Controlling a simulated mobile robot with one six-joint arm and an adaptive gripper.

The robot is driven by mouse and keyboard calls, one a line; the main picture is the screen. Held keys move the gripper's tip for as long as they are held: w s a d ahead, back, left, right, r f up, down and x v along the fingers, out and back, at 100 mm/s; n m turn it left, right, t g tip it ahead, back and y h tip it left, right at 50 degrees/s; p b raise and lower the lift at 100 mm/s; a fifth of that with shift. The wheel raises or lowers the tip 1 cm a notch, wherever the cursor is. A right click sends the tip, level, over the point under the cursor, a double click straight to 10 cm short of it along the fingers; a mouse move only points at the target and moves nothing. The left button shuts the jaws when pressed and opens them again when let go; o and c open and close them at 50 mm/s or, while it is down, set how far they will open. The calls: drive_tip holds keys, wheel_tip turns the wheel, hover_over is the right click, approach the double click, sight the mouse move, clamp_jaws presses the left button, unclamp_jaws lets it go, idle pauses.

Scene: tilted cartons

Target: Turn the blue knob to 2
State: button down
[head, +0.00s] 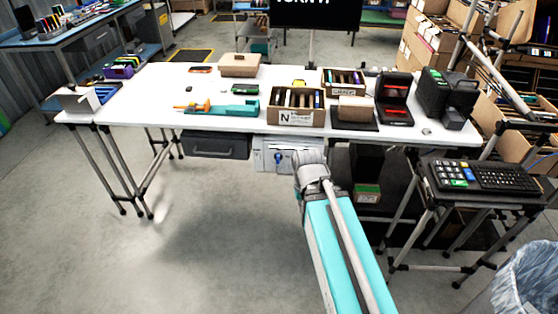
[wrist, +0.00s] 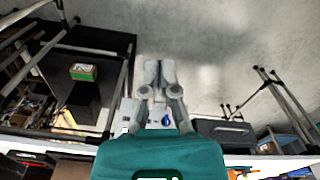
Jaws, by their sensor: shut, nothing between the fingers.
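The blue knob (head: 278,156) is on the front of a white box (head: 262,165) under the white table's front edge. In the wrist view, which looks upside down, the blue knob (wrist: 166,120) shows small, just beyond my gripper's base between the fingers. My gripper (wrist: 160,68) is shut and empty, its two fingertips together over the grey floor. It is apart from the knob as far as I can see. In the head view my arm ends just right of the white box, and the fingers cannot be made out. The knob's markings are too small to read.
A dark grey drawer (head: 217,145) hangs left of the white box. The white table (head: 150,95) carries cartons, card readers and a teal tool. A stand with a keyboard (head: 505,178) is at the right. The floor in front of the table at left is clear.

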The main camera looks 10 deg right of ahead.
drive_tip(key=c, duration=1)
unclamp_jaws()
drive_tip(key=shift+f, duration=0.15)
drive_tip(key=shift+o, duration=1.2)
drive_tip(key=shift+w+d+f+b, duration=0.15)
drive_tip(key=shift+w+f+b, duration=0.1)
drive_tip(key=shift+b, duration=0.15)
drive_tip(key=shift+o, duration=0.8)
drive_tip(key=w+d+f+n+t+h+b, duration=0.3)
drive_tip(key=w+d+f+n+h+b, duration=0.1)
drive_tip(key=w+f+b, duration=0.3)
drive_tip(key=shift+w+f+n+b, duration=0.15)
drive_tip(key=shift+w+n+b, duration=0.45)
drive_tip(key=shift+b, duration=0.45)
drive_tip(key=n+t+b, duration=1.4)
drive_tip(key=n+b, duration=1.4)
drive_tip(key=b, duration=0.1)
approach(278, 157)
drive_tip(key=a+v, duration=0.1)
drive_tip(key=v, duration=0.2)
drive_tip(key=shift+d+f+h, duration=0.25)
drive_tip(key=shift+h, duration=0.05)
drive_tip(key=shift+w, duration=0.1)
drive_tip(key=x, duration=1.3)
drive_tip(key=shift+w+d+r, duration=0.15)
drive_tip(key=shift+w, duration=0.2)
